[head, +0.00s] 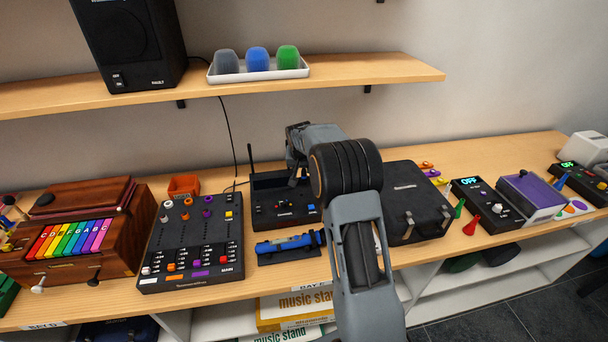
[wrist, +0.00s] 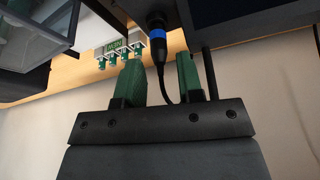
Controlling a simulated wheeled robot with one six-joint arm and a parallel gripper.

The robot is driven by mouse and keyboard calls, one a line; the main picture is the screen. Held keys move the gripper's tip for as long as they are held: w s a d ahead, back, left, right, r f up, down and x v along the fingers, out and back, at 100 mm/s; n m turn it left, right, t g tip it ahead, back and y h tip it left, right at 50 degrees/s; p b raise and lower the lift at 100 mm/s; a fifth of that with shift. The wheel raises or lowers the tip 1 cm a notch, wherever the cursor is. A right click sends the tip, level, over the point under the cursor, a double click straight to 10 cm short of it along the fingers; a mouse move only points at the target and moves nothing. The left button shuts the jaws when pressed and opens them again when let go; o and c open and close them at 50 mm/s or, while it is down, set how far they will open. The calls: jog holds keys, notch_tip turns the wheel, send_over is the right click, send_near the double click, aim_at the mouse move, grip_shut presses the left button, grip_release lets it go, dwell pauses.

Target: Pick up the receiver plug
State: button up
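The receiver plug (wrist: 157,42), black with a blue ring, shows in the wrist view at the top middle, with a black cable curving from it. Its upper end meets a dark housing. My gripper (wrist: 159,60) has two green fingers, one on each side of the plug, with a visible gap on both sides. It is open and holds nothing. In the head view, the black receiver (head: 283,203) with an antenna stands on the table behind my arm. The plug and my fingertips are hidden there.
A black mixer (head: 190,240) stands left of the receiver, and a black case (head: 412,198) stands right. An orange bin (head: 184,187) is behind the mixer. A blue device (head: 287,245) lies in front. A wall shelf (head: 350,72) hangs above.

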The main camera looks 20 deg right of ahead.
aim_at(304, 171)
jog(key=shift+w+d+p+x, duration=0.15)
jog(key=shift+p+x, duration=0.4)
jog(key=shift+x, duration=0.6)
jog(key=shift+w+d+p+x, duration=0.15)
jog(key=shift+p+x, duration=0.4)
jog(key=shift+x, duration=0.6)
jog(key=shift+w+d+f, duration=0.1)
jog(key=shift+w+f, duration=0.05)
jog(key=shift+f, duration=0.4)
grip_shut()
